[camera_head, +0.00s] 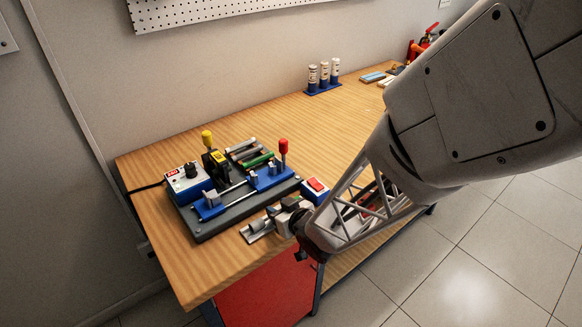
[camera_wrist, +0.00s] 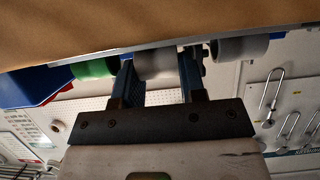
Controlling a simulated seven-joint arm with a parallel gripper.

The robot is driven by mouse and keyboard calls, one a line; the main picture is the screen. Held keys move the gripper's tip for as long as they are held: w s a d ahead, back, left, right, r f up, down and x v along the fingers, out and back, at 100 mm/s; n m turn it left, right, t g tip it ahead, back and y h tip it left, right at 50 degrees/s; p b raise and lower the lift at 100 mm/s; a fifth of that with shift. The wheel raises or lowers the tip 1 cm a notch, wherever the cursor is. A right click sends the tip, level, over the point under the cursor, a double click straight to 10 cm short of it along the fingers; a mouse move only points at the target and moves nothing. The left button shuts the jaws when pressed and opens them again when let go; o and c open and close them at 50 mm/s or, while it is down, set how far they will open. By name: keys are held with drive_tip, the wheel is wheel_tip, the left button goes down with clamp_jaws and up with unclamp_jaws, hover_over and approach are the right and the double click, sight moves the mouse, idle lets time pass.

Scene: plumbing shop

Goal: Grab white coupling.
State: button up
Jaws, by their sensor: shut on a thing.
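Part of the coupling is hidden behind the fingers and the gripper body. In the head view my gripper (camera_head: 259,228) is at the front edge of the workbench, just in front of the dark fixture base; the coupling is too small to make out clearly there. In the wrist view a green cylinder (camera_wrist: 95,69) shows to the left of the fingers and a grey cylinder (camera_wrist: 240,48) to the right.
A fixture (camera_head: 205,226) with blue clamps, red and yellow knobs stands on the wooden workbench (camera_head: 180,265). A control box (camera_head: 187,181) is at its left, a red-switch box (camera_head: 316,189) at its right. Several bottles (camera_head: 323,76) stand farther back. Bench between is clear.

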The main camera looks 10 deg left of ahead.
drive_tip(key=shift+r, duration=0.45)
wheel_tip(320, 180, up, 2)
drive_tip(key=shift+r, duration=0.15)
drive_tip(key=s+d, duration=0.4)
drive_tip(key=s, duration=0.3)
drive_tip(key=s+d+r, duration=0.1)
drive_tip(key=s+d, duration=0.2)
drive_tip(key=s, duration=0.4)
drive_tip(key=shift+d, duration=0.35)
